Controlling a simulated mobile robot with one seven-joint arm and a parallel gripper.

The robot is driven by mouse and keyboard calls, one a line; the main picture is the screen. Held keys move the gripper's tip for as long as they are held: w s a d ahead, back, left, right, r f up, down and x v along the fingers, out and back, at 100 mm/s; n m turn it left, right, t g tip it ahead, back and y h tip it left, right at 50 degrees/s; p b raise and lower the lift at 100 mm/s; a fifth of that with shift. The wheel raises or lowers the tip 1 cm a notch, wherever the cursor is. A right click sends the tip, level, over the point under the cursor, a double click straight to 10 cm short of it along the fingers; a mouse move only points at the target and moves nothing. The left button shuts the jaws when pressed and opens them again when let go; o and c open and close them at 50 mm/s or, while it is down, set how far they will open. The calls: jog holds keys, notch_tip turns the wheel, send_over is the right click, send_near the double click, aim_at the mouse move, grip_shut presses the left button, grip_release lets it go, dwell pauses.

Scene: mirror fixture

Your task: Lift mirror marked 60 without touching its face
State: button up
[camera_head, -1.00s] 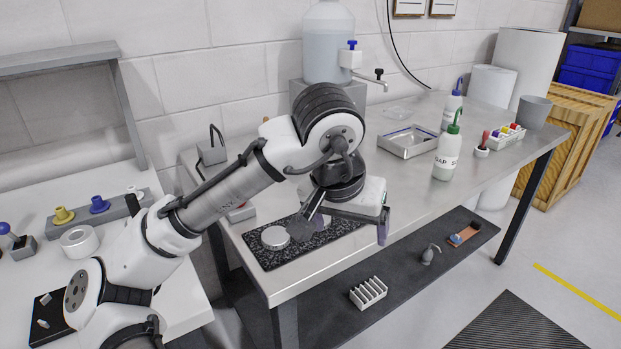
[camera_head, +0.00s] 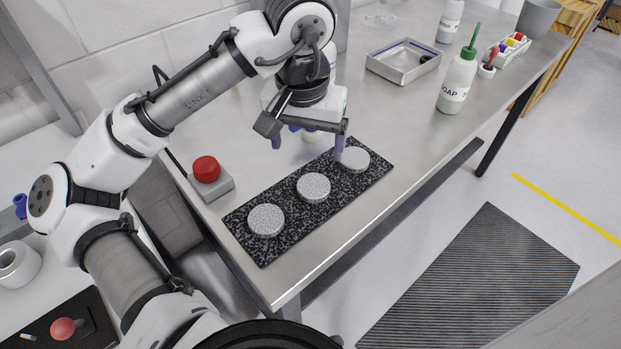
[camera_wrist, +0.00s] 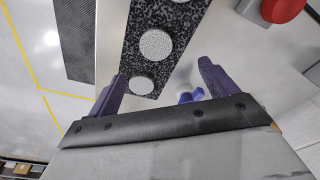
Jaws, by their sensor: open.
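Three round, grey speckled discs lie in a row on a black speckled slab: a left disc (camera_head: 266,220), a middle disc (camera_head: 313,187) and a right disc (camera_head: 353,159). I cannot read a 60 on any of them. My gripper (camera_head: 308,146) is open and empty, above the table behind the slab's right half. One finger overlaps the right disc's edge in the head view; contact is unclear. In the wrist view, the middle disc (camera_wrist: 156,44) and right disc (camera_wrist: 140,85) lie beyond my fingers (camera_wrist: 163,78), towards the left one.
A red button on a grey box (camera_head: 207,170) stands left of the slab (camera_head: 291,212). A blue object (camera_wrist: 190,97) shows between my fingers in the wrist view. A metal tray (camera_head: 403,62) and a soap bottle (camera_head: 458,82) stand further right. The table's front edge is close to the slab.

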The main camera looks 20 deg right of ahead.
send_over(314, 186)
jog(key=a, duration=0.1)
jog(key=f, duration=0.5)
jog(key=shift+s+a+f, duration=0.15)
jog(key=shift+s+f, duration=0.05)
jog(key=shift+f, duration=0.2)
jog(key=shift+w+d+f+p, duration=0.1)
jog(key=shift+d+f+p, duration=0.1)
jog(key=shift+f, duration=0.75)
jog(key=shift+d+f+p, duration=0.15)
jog(key=shift+d+f, duration=0.05)
jog(key=shift+f, duration=0.7)
jog(key=shift+w+d+f+p, duration=0.1)
jog(key=shift+d+f+p, duration=0.1)
jog(key=shift+f, duration=0.75)
jog(key=c, duration=1.2)
